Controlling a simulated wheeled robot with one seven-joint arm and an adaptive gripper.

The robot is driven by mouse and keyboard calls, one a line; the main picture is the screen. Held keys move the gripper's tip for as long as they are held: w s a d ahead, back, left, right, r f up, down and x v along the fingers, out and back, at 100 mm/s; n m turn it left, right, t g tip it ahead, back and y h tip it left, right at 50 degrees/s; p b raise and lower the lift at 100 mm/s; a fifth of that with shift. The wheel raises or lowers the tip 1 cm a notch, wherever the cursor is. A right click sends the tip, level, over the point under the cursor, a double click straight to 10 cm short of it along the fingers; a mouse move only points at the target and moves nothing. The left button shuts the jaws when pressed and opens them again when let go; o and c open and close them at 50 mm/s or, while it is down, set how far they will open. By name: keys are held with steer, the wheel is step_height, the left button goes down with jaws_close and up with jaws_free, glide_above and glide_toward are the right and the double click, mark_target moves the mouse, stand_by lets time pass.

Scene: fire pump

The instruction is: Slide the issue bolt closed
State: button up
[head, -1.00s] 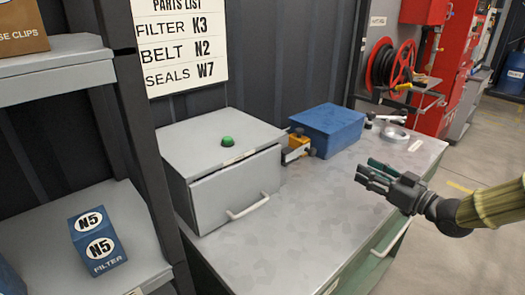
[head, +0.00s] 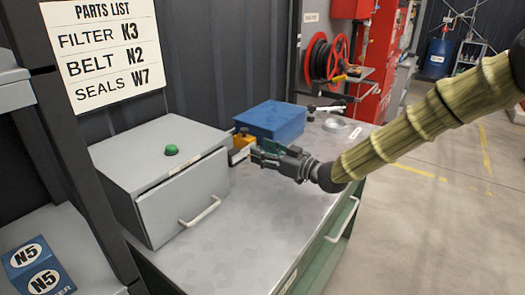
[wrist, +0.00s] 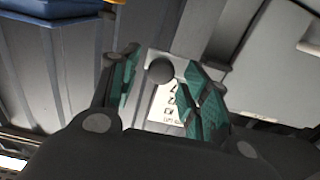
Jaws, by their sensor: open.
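A grey box (head: 150,150) with a green button (head: 171,150) and a handled front panel (head: 178,200) sits on the bench. The panel's top edge stands slightly apart from the lid. My gripper (head: 261,152) is at the box's right side, near a small yellow fitting (head: 242,141). In the wrist view, a dark round knob (wrist: 160,71), seemingly the bolt's, shows between the green fingertips of my open gripper (wrist: 160,85). The fingers are on either side of it; contact cannot be told. Whether the bolt is open or closed is not clear.
A blue box (head: 270,121) stands behind my gripper on the bench (head: 230,230). A roll of tape (head: 335,123) and small items lie at the back right. The bench front is clear. A shelf with a blue filter box (head: 38,266) is at left.

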mark_target(243, 154)
steer(key=shift+w+a, duration=0.25)
steer(key=shift+a, duration=0.1)
jaws_close()
steer(key=shift+s+a+b, duration=0.2)
steer(key=shift+s+a, duration=0.45)
steer(key=shift+s, duration=0.3)
steer(key=shift+s+a+b, duration=0.2)
steer(key=shift+s+a, duration=0.45)
steer(key=shift+s, duration=0.25)
steer(key=shift+c, duration=1.9)
jaws_free()
steer(key=shift+f, duration=0.1)
steer(key=o, duration=0.4)
steer(key=shift+s+a, duration=0.1)
